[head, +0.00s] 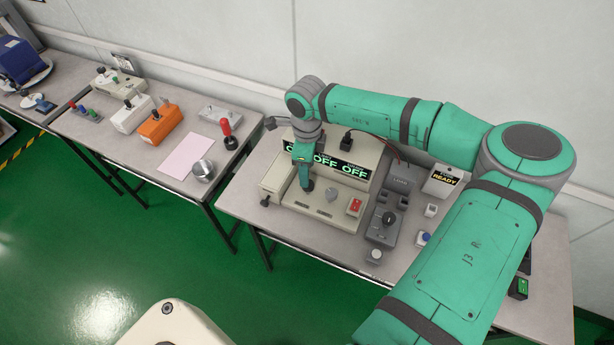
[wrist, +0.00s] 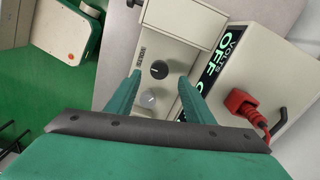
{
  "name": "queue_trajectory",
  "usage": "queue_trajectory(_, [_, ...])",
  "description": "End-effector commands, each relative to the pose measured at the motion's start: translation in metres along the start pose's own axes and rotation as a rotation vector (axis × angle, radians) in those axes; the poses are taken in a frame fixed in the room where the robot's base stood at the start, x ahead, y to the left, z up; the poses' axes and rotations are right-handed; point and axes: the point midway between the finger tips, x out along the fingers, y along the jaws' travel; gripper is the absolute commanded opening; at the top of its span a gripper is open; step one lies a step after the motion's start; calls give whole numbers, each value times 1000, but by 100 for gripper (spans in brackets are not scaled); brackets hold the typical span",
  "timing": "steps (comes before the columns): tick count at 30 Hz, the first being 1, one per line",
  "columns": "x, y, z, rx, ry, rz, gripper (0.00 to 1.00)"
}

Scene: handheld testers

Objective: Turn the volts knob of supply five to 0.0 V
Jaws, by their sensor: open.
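The beige supply (head: 310,210) stands on the middle table, its displays (head: 352,170) reading OFF. In the wrist view a display (wrist: 222,57) reads VOLTS OFF. A dark round knob (wrist: 159,69) with a pale pointer mark sits on its panel, between my fingertips in the picture. A grey knob (wrist: 149,98) lies beside it and also shows in the head view (head: 331,194). My gripper (wrist: 160,77) is open and points down at the panel. In the head view my gripper (head: 305,186) hides the dark knob. I cannot tell whether the fingers touch it.
A red rocker switch (head: 354,206) sits right of the knobs. A red plug (wrist: 247,105) is in the wrist view. A dark grey unit (head: 386,218) stands right of the supply. The left table holds an orange box (head: 160,124) and a metal cup (head: 203,171).

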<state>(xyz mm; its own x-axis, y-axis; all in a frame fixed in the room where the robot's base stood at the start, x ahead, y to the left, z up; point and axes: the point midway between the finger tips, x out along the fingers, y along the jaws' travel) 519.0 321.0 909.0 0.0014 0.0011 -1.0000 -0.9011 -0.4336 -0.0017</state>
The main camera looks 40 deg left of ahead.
Motion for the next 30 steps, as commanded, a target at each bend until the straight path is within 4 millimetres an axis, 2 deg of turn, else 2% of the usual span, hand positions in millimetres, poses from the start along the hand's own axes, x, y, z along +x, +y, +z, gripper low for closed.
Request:
queue_trajectory(3, [-22, 0, -1, 0, 1, -2, 48])
queue_trajectory(10, [-46, 0, 0, 0, 0, -1, 48])
queue_trajectory(30, [-49, 1, 2, -1, -5, 3, 48])
